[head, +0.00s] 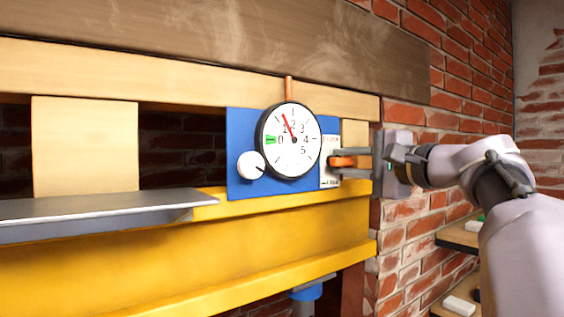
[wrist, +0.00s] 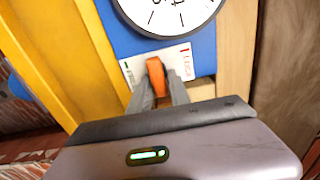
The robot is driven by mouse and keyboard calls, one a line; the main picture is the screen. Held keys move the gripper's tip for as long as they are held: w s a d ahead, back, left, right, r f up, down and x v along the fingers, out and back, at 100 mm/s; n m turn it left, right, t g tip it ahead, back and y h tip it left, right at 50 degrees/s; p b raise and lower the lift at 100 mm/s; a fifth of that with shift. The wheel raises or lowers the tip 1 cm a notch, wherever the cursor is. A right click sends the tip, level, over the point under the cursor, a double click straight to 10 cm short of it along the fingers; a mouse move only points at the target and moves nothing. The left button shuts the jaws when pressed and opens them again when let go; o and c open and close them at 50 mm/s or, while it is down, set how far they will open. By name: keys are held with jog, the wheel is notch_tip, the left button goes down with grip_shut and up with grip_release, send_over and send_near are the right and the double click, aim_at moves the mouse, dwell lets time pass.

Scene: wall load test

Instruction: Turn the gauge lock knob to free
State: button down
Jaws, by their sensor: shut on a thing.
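The orange lock knob (head: 343,161) sits on a white label plate (head: 330,142) to the right of the round gauge (head: 288,140). My gripper (head: 340,164) comes from the right, with one finger above and one below the knob. In the wrist view, the knob (wrist: 156,74) stands between the fingertips, and my gripper (wrist: 160,92) is shut on it. The gauge's red needle points up and slightly left, near 1.
The gauge is on a blue panel (head: 238,180) with a white round knob (head: 251,165) at lower left. A yellow beam (head: 200,245) runs below, and a grey shelf (head: 90,207) juts out at left. A brick wall (head: 455,70) and small shelves are at right.

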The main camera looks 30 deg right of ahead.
jog(key=c, duration=1.4)
grip_release()
jog(key=shift+o, duration=0.2)
jog(key=s+d+b, duration=0.1)
jog(key=s+b, duration=0.3)
jog(key=s, duration=1.3)
jog(key=shift+s+d, duration=0.2)
jog(key=shift+s, duration=0.05)
